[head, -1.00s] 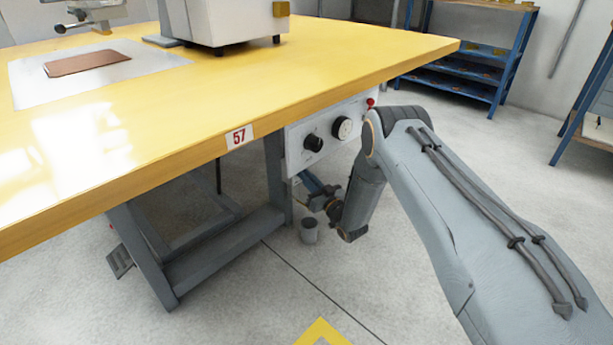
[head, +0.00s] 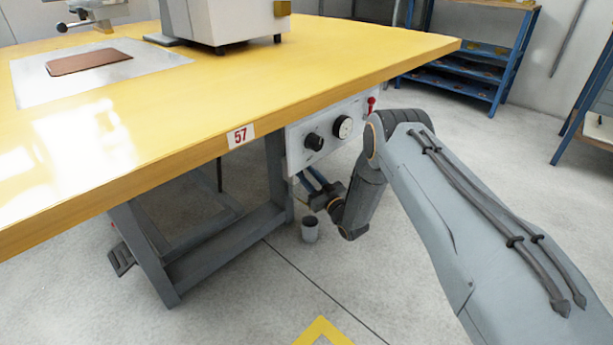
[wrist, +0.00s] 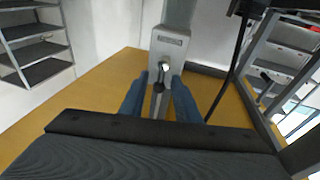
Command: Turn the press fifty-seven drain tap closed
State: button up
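The drain tap (wrist: 160,78) shows in the wrist view. A dark lever reaches from a round pale fitting on a grey labelled block (wrist: 169,45) towards my gripper. My gripper (wrist: 160,92) has its two blue fingers on either side of the lever, with a visible gap at each side, so it looks open. In the head view my gripper (head: 313,182) is under the table edge, below the control panel, and mostly hidden. The tap cannot be made out there. The number 57 label (head: 240,136) is on the table's front edge.
The panel (head: 328,132) beside my forearm carries a black knob (head: 314,141), a dial (head: 344,126) and a red-topped switch (head: 371,103). A small grey cup (head: 310,229) stands on the floor below my gripper. The table's steel legs (head: 150,250) are to the left. A dark cable (wrist: 232,65) hangs right of the block.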

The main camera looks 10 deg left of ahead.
jog(key=shift+f, duration=0.15)
jog(key=p+v, duration=0.2)
jog(key=v, duration=0.5)
jog(key=shift+s+d+p, duration=0.2)
jog(key=shift+s+p, duration=0.1)
jog(key=shift+s, duration=0.05)
